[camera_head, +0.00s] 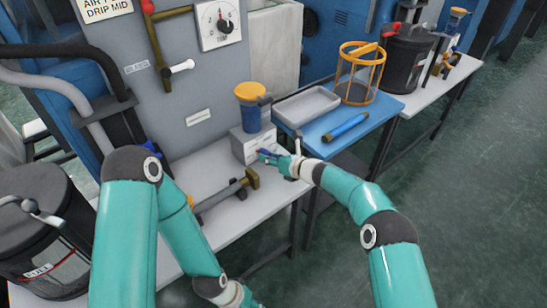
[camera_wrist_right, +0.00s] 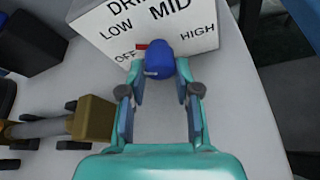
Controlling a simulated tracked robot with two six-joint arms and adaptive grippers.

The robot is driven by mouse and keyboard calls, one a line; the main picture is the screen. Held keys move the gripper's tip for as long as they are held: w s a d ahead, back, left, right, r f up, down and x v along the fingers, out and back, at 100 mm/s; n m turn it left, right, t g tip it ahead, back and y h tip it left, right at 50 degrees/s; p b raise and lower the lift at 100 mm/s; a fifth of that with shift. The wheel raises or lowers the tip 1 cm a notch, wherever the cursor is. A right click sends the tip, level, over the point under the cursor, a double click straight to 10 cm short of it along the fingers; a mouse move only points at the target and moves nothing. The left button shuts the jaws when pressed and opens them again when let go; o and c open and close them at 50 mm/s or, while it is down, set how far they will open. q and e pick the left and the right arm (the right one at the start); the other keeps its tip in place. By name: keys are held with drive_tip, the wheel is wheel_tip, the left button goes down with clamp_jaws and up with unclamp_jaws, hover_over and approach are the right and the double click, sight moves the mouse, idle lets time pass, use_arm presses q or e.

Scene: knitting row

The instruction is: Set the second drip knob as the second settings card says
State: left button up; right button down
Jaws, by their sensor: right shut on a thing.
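My right gripper (camera_wrist_right: 160,88) has its fingers on both sides of the blue drip knob (camera_wrist_right: 160,62), shut on it. The knob sits on a white dial face (camera_wrist_right: 190,25) marked OFF, LOW, MID and HIGH. A red mark at the knob's upper left lies close to OFF, on the LOW side.
A brass-ended rod (camera_head: 226,192) lies left of my right gripper.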

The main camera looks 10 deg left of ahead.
drive_tip(key=shift+r+m, duration=0.25)
drive_tip(key=shift+m, duration=0.15)
drive_tip(key=c, duration=0.8)
unclamp_jaws()
drive_tip(key=shift+w+a+f, duration=0.1)
drive_tip(key=shift+f, duration=0.05)
drive_tip(key=v, duration=1.2)
drive_tip(key=shift+w+f, duration=0.1)
drive_tip(key=shift+f, duration=0.1)
